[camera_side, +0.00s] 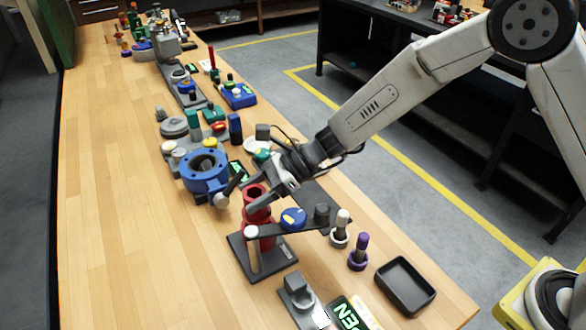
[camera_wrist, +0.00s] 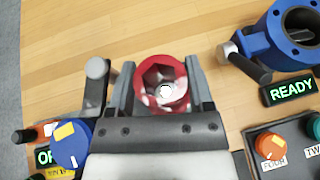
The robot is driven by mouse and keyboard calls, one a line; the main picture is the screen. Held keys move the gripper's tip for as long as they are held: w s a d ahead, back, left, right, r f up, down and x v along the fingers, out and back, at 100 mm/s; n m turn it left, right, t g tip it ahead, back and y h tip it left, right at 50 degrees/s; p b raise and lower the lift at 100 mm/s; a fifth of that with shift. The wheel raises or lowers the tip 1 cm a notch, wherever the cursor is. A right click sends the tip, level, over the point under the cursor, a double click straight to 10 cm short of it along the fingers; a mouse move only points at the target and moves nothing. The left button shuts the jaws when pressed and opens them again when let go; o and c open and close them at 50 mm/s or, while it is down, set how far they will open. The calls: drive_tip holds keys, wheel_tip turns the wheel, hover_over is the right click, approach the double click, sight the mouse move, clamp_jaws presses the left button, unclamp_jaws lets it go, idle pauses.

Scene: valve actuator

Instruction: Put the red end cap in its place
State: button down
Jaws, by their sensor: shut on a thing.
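The red end cap (camera_side: 257,194) is a short ring with a six-sided hole, clear in the wrist view (camera_wrist: 163,83). My gripper (camera_side: 255,196) is shut on it, with one finger on each side in the wrist view (camera_wrist: 160,88). In the side view it is above a dark square base (camera_side: 262,258) with red parts below; whether it touches them I cannot tell. A blue round valve body (camera_side: 204,168) with an open bore stands left of my gripper. It also shows at the upper right of the wrist view (camera_wrist: 295,30).
A blue knob with a yellow mark (camera_side: 293,218) and a pale-topped post (camera_side: 252,248) are close to my gripper. A black tray (camera_side: 405,285) and a purple-ringed peg (camera_side: 358,252) are to the right. The left of the bench is clear wood.

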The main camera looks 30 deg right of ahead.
drive_tip(key=shift+f, duration=1.55)
unclamp_jaws()
drive_tip(key=shift+f, duration=0.1)
drive_tip(key=shift+d, duration=0.1)
drive_tip(key=v, duration=0.7)
drive_tip(key=shift+d+r, duration=0.25)
drive_tip(key=shift+s, duration=0.1)
idle(0.5)
drive_tip(key=s+d+n+h, duration=0.6)
drive_tip(key=s+d+n, duration=0.2)
drive_tip(key=d+n, duration=0.2)
drive_tip(key=s+d+n+h, duration=0.6)
drive_tip(key=s+d+n, duration=0.2)
drive_tip(key=d+n, duration=0.2)
drive_tip(key=d, duration=0.2)
drive_tip(key=shift+d+f, duration=0.4)
